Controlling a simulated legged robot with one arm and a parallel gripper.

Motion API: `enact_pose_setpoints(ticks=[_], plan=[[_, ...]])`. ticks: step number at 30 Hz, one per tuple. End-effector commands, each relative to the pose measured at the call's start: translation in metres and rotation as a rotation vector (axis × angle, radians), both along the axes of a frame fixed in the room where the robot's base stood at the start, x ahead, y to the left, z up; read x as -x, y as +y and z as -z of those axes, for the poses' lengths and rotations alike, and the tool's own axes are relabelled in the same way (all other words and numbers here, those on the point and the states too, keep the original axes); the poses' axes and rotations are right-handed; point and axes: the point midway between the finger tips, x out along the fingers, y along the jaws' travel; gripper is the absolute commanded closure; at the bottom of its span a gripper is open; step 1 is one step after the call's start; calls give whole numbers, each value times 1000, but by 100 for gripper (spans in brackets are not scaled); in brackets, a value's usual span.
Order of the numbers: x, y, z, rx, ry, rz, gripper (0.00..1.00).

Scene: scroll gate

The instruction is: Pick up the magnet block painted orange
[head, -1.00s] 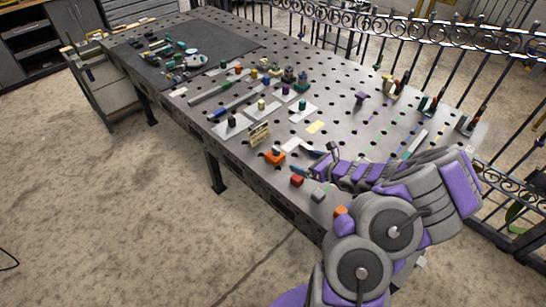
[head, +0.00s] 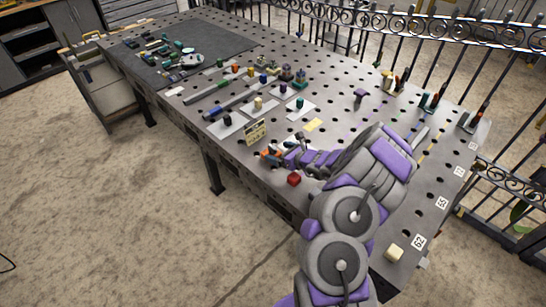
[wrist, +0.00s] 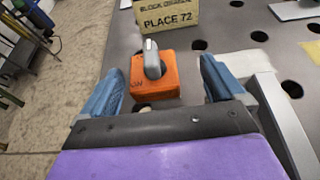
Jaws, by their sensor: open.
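The orange magnet block (wrist: 155,82) sits on the perforated metal table, with a grey lever handle on its top. It lies straight ahead of my gripper (wrist: 160,90), roughly centred between the two blue fingers. The fingers are open and apart, with the block's near part between or just beyond their tips; I cannot tell exactly how deep. In the head view the orange block (head: 268,154) is partly hidden by my gripper and arm. A sign reading "BLOCK ORANGE PLACE 72" (wrist: 166,15) stands just behind the block.
A red block (head: 294,179) rests close to my arm near the table's front edge. A pale block (head: 394,253) sits at the right end. Several small coloured parts stand on plates (head: 226,126) farther left. A metal fence (head: 420,40) runs behind the table.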

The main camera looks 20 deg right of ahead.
Motion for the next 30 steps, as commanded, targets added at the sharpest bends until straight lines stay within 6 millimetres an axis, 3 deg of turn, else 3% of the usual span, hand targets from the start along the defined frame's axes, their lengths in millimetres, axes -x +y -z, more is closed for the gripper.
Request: enact_pose_setpoints(ticks=[1, 7, 16, 30], plan=[[-6, 7, 9, 1, 3, -6, 4], [-26, 19, 18, 6, 3, -5, 4], [-29, 15, 16, 0, -1, -1, 4], [-29, 18, 16, 3, -1, -2, 49]])
